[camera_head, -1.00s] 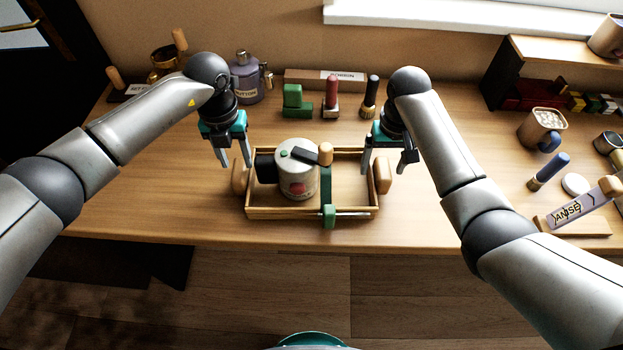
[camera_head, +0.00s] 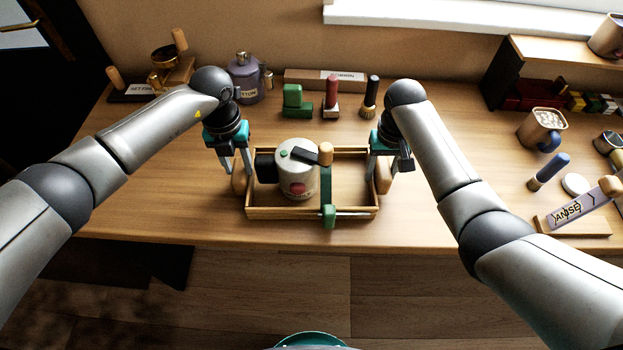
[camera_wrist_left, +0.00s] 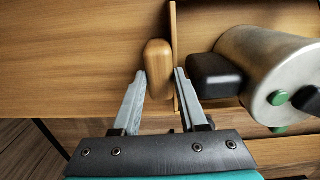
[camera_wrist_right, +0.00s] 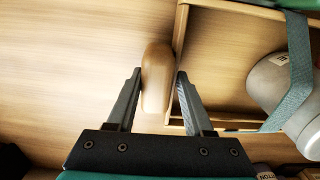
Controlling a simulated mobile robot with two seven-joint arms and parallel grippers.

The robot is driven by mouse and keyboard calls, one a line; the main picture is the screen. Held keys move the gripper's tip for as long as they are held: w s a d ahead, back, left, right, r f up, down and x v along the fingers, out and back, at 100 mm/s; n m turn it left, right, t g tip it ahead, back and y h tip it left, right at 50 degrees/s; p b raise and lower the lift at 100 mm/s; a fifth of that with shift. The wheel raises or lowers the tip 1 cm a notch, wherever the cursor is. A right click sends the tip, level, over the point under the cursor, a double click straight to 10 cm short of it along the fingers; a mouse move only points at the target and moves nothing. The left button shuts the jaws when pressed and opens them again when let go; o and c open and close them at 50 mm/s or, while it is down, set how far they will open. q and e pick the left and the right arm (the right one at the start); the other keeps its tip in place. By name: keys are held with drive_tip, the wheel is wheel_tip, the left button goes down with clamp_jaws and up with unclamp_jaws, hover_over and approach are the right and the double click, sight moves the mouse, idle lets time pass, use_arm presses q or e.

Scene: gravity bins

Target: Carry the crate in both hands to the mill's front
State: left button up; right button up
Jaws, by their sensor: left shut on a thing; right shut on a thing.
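The wooden crate (camera_head: 285,213) stands on the table in the head view, with a rounded wooden handle on each end. In it are a light metal canister (camera_head: 297,181) with a black side grip, and a green bar (camera_head: 327,190) with a wooden knob across the crate. My left gripper (camera_head: 239,172) is shut on the left handle (camera_wrist_left: 158,66). My right gripper (camera_head: 383,172) is shut on the right handle (camera_wrist_right: 157,80). A brass-and-wood device (camera_head: 166,62) at the back left looks like the mill; its front is partly hidden by my left arm.
A purple bottle (camera_head: 244,80), green block (camera_head: 293,100), red stamp (camera_head: 331,96) and dark stamp (camera_head: 370,96) stand behind the crate. The table left of the crate is largely clear.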

use_arm(q)
clamp_jaws()
use_arm(e)
clamp_jaws()
use_arm(q)
drive_tip(key=shift+w+r, duration=0.1)
drive_tip(key=shift+r, duration=0.2)
use_arm(e)
drive_tip(key=shift+r, duration=0.25)
